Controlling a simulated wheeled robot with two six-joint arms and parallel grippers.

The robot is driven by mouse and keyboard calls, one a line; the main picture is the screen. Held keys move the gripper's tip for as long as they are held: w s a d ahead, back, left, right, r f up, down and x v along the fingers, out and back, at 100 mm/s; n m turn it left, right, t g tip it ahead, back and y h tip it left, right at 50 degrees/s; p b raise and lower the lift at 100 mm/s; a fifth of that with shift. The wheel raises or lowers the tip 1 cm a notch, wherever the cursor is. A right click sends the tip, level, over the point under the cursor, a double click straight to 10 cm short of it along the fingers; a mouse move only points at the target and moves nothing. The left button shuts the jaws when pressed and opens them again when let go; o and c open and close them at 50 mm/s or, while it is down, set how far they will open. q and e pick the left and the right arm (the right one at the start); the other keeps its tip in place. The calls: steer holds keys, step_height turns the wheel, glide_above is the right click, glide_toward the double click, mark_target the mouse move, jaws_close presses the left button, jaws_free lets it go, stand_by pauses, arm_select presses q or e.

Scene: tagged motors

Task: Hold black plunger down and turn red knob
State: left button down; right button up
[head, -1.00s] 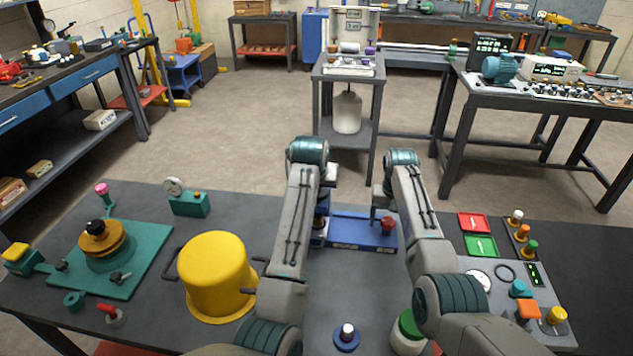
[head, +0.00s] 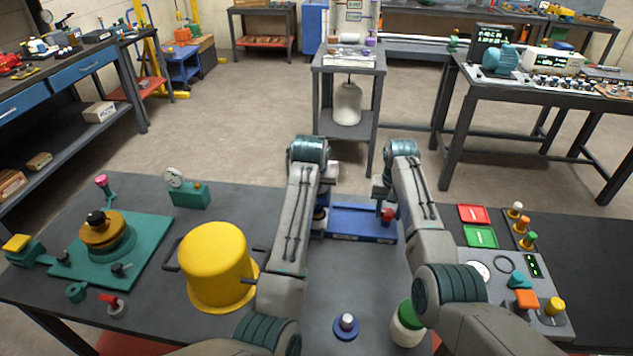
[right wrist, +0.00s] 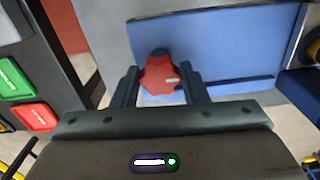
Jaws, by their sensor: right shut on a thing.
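The red knob (head: 387,216) sits at the right end of the blue base (head: 362,222). In the right wrist view the red knob (right wrist: 160,76) is lobed, with a pale mark on its right side. My right gripper (right wrist: 159,70) has its two dark fingers on either side of the knob, shut on it. In the head view my right gripper (head: 385,192) is partly hidden behind its own wrist. My left arm reaches to the left end of the blue base. Its fingers and the black plunger are hidden there behind the arm, so I cannot tell how they meet.
A yellow pot (head: 216,265) stands left of my left arm. A blue-based white-topped button (head: 346,325) and a green-lidded jar (head: 407,322) are near the front. Red (head: 474,213) and green (head: 481,236) plates lie to the right of my right arm.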

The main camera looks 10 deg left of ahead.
arm_select(q)
steer(key=shift+s+f, duration=0.1)
steer(key=shift+f, duration=0.1)
arm_select(e)
steer(key=m, duration=0.6)
steer(key=shift+m, duration=0.3)
steer(key=m, duration=0.7)
steer(key=shift+m, duration=0.4)
steer(key=o, duration=1.1)
